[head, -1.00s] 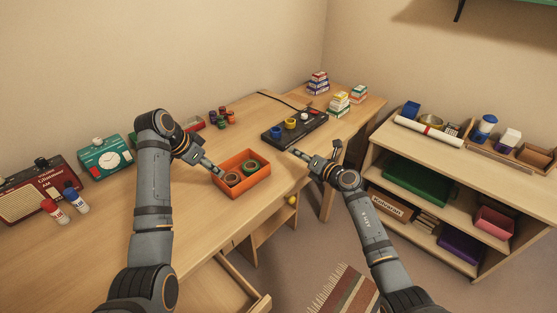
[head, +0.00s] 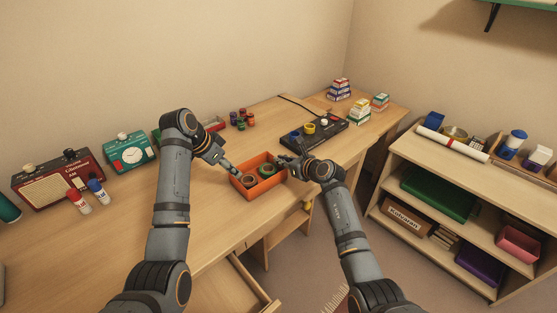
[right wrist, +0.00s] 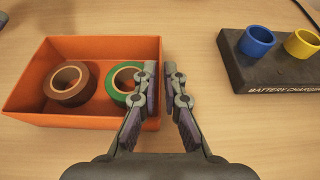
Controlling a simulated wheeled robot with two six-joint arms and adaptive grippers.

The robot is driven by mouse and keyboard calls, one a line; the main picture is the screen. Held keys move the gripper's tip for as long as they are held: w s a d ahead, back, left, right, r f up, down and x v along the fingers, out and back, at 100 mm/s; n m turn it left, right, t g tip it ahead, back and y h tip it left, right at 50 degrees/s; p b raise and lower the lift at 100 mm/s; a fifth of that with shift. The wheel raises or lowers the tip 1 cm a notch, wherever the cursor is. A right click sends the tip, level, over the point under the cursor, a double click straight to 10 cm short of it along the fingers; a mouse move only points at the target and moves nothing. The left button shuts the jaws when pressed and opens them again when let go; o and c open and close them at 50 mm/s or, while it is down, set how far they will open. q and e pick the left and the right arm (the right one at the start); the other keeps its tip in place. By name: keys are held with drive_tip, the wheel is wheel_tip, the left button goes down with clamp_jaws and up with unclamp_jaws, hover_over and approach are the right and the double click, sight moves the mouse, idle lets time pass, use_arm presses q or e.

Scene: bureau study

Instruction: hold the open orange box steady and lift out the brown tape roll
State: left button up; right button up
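The open orange box (head: 277,184) stands on the desk; it also shows in the right wrist view (right wrist: 90,120). Inside lie the brown tape roll (head: 249,181), flat on the left in the right wrist view (right wrist: 81,88), and a green tape roll (head: 267,171) beside it. My left gripper (head: 234,171) is at the box's left wall; whether its fingers are closed on the wall is too small to tell. My right gripper (right wrist: 161,72) is open at the opposite wall, one finger over the inside and one outside. That finger partly hides the green roll.
A black battery charger (head: 314,131) with blue and yellow rings stands behind the box. A radio (head: 58,180), a teal clock (head: 127,153) and glue bottles stand at the left. A shelf unit (head: 470,175) is at the right.

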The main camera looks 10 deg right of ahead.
drive_tip(key=shift+x, duration=1.45)
clamp_jaws()
use_arm(q)
drive_tip(key=shift+o, duration=0.5)
drive_tip(key=shift+o, duration=1.2)
drive_tip(key=shift+w+d+r, duration=0.15)
drive_tip(key=o, duration=0.4)
drive_tip(key=w+d+r+n+g+y, duration=0.1)
drive_tip(key=d+r+g+y, duration=0.1)
drive_tip(key=shift+w+d+r+n+y, duration=0.3)
drive_tip(key=shift+w+n+y, duration=0.05)
drive_tip(key=shift+n+y, duration=0.05)
drive_tip(key=shift+c, duration=0.2)
hover_over(247, 178)
drive_tip(key=s, duration=0.3)
drive_tip(key=shift+y, duration=0.4)
drive_tip(key=f, duration=0.6)
drive_tip(key=shift+w+a, duration=0.15)
drive_tip(key=shift+a, duration=0.1)
drive_tip(key=shift+w+d+f, duration=0.15)
drive_tip(key=shift+f, duration=0.7)
drive_tip(key=shift+w+d+f, duration=0.1)
drive_tip(key=shift+f, duration=0.75)
drive_tip(key=shift+w+d+f, duration=0.15)
drive_tip(key=shift+f, duration=0.7)
